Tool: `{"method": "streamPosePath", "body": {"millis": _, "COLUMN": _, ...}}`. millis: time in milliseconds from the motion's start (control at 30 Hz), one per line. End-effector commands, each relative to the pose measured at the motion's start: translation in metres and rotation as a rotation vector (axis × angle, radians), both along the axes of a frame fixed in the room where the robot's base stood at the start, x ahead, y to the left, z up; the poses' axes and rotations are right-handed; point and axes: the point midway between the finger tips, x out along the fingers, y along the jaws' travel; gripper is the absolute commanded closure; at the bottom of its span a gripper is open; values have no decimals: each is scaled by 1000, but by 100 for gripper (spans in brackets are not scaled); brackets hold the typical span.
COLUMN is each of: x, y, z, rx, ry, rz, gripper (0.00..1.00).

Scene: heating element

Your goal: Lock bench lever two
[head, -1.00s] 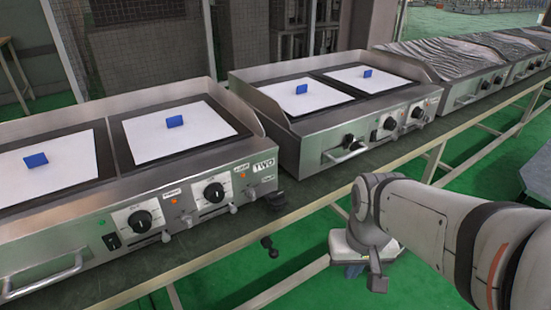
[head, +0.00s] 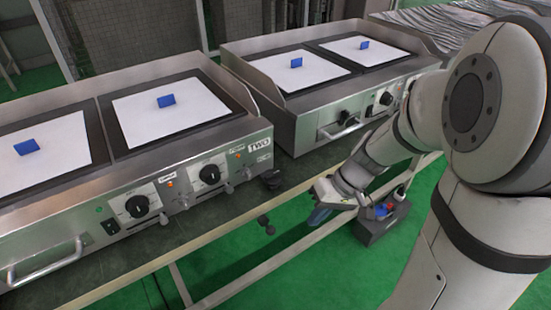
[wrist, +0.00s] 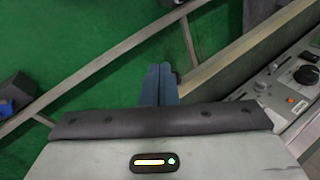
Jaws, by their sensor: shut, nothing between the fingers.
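The griddle unit labelled TWO (head: 258,145) stands on the bench at left centre in the head view. Just below its right front corner, a black ball-ended lever (head: 266,222) sticks out at the bench's front edge. A black knob-like piece (head: 271,180) sits above it on the bench top. My gripper (head: 320,212) is to the right of the lever, apart from it, in front of the bench edge. In the wrist view, the blue-grey fingers (wrist: 160,72) are together and empty. A small dark shape is partly hidden beside the fingertips; I cannot tell whether it is the lever.
A second griddle unit (head: 310,128) stands to the right along the bench. The bench front rail (head: 230,270) runs diagonally below my gripper. A dark box with red and blue parts (head: 372,236) is under my forearm.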

Motion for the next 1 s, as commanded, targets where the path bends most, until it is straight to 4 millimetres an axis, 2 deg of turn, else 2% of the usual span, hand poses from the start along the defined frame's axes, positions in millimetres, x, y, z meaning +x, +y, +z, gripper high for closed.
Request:
{"method": "streamPosePath", "body": {"millis": 200, "x": 59, "y": 9, "z": -30, "rx": 238, "ry": -101, "rz": 40, "gripper": 100}}
{"method": "streamPosePath", "body": {"millis": 400, "x": 100, "y": 3, "z": -63, "rx": 338, "ry": -234, "rz": 30, "gripper": 100}}
{"method": "streamPosePath", "body": {"millis": 500, "x": 111, "y": 0, "z": -74, "rx": 355, "ry": -280, "rz": 24, "gripper": 100}}
{"method": "streamPosePath", "body": {"millis": 667, "x": 118, "y": 1, "z": -85, "rx": 363, "ry": -310, "rz": 22, "gripper": 100}}
{"method": "streamPosePath", "body": {"millis": 867, "x": 123, "y": 22, "z": -106, "rx": 363, "ry": -309, "rz": 25, "gripper": 100}}
{"method": "streamPosePath", "body": {"millis": 1000, "x": 128, "y": 45, "z": -126, "rx": 363, "ry": -309, "rz": 27, "gripper": 100}}
